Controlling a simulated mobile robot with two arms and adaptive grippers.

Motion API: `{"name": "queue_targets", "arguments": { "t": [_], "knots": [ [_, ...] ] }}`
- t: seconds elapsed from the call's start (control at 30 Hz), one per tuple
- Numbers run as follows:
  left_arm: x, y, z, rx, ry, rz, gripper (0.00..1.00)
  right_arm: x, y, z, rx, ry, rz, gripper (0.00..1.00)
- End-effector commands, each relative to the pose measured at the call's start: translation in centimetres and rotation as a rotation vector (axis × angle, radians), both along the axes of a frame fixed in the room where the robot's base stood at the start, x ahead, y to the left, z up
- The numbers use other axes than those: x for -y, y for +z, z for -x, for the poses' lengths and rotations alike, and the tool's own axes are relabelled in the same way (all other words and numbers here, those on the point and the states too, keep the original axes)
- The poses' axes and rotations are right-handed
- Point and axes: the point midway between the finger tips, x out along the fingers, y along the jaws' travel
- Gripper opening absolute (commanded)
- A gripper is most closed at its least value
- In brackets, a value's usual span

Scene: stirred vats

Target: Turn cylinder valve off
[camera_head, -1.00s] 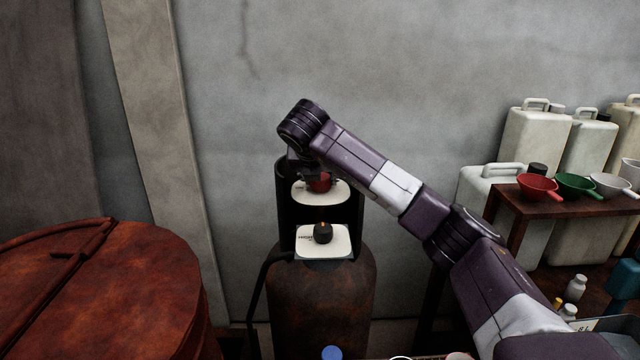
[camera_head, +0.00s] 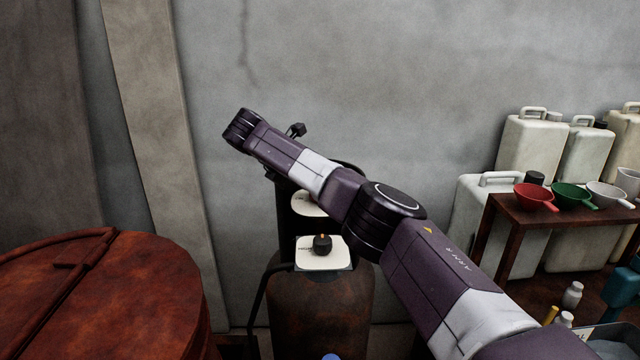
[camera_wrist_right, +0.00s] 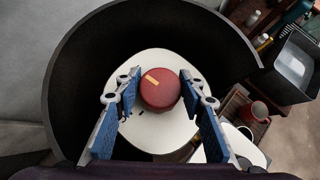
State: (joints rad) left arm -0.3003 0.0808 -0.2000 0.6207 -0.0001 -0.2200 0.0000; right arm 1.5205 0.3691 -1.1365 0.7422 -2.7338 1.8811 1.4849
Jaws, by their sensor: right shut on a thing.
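A rusty brown gas cylinder (camera_head: 318,310) stands against the wall with a black collar (camera_head: 292,212) around its top. Its round red valve knob (camera_wrist_right: 160,92), with an orange mark on top, shows in the right wrist view above a white plate (camera_wrist_right: 150,58). My right gripper (camera_wrist_right: 160,84) is shut on this knob, one blue-padded finger on each side. In the head view my right arm hides the knob. Below it, a small black knob (camera_head: 321,243) sits on a second white plate (camera_head: 308,257). My left gripper is not in view.
A large rusty-red vat lid (camera_head: 110,300) stands at the left. At the right, a dark wooden stand (camera_head: 517,203) holds red, green and white funnels. White jerrycans (camera_head: 530,145) stand behind it. The grey wall is close behind the cylinder.

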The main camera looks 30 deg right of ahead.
Motion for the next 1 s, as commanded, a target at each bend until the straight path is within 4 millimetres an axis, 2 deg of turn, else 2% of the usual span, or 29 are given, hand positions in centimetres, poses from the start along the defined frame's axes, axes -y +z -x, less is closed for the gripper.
{"name": "queue_targets", "arguments": {
  "t": [0.4,1.0],
  "knots": [
    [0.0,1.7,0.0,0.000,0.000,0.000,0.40,0.0,0.1,0.1,-0.002,-0.106,-0.002,0.13],
    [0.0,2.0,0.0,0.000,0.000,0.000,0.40,0.0,-0.1,0.1,-0.002,-0.135,-0.003,0.13]
  ]
}}
